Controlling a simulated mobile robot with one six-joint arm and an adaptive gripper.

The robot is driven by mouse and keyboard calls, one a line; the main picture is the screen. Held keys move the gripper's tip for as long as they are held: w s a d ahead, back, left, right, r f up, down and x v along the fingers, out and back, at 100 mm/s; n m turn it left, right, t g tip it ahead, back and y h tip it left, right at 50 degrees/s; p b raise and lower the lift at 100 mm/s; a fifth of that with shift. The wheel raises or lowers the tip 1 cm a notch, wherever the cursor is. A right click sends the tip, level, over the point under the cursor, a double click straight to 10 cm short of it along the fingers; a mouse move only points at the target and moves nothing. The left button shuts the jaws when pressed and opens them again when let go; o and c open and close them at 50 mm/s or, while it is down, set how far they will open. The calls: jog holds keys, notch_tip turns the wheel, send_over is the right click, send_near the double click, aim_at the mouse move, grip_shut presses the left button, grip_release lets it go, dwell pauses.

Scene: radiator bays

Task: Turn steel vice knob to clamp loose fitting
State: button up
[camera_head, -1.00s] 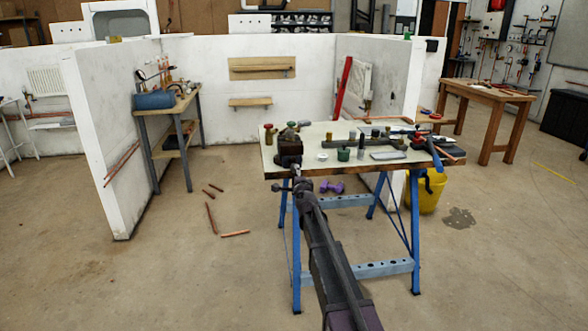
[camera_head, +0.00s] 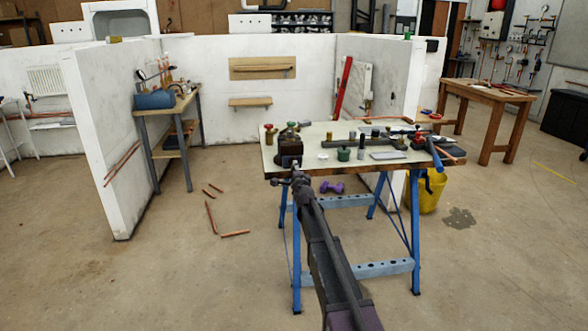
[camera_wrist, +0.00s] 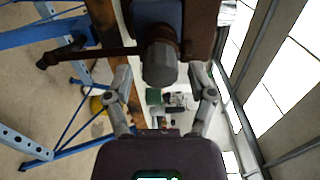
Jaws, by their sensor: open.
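The vice (camera_head: 289,148) is a dark brown block at the left front corner of the workbench. Its grey steel knob (camera_wrist: 158,64) faces the wrist camera, with a brown bar (camera_wrist: 88,53) running left behind it to a rounded end. My gripper (camera_wrist: 162,74) is open, with one fingertip on each side of the knob. Gaps show between the fingers and the knob, so neither appears to touch it. In the head view my gripper (camera_head: 297,170) is right in front of the vice and hides the knob. I cannot make out the loose fitting in the vice jaws.
The workbench (camera_head: 341,133) carries valves, a green pot (camera_head: 343,154) and several tools. Its blue trestle legs (camera_head: 298,245) stand below. A purple dumbbell (camera_head: 332,187) and a yellow bucket (camera_head: 430,193) are on the floor. Open floor lies to the left, with copper offcuts (camera_head: 235,233).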

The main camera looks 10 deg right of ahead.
jog(key=shift+w, duration=0.6)
grip_shut()
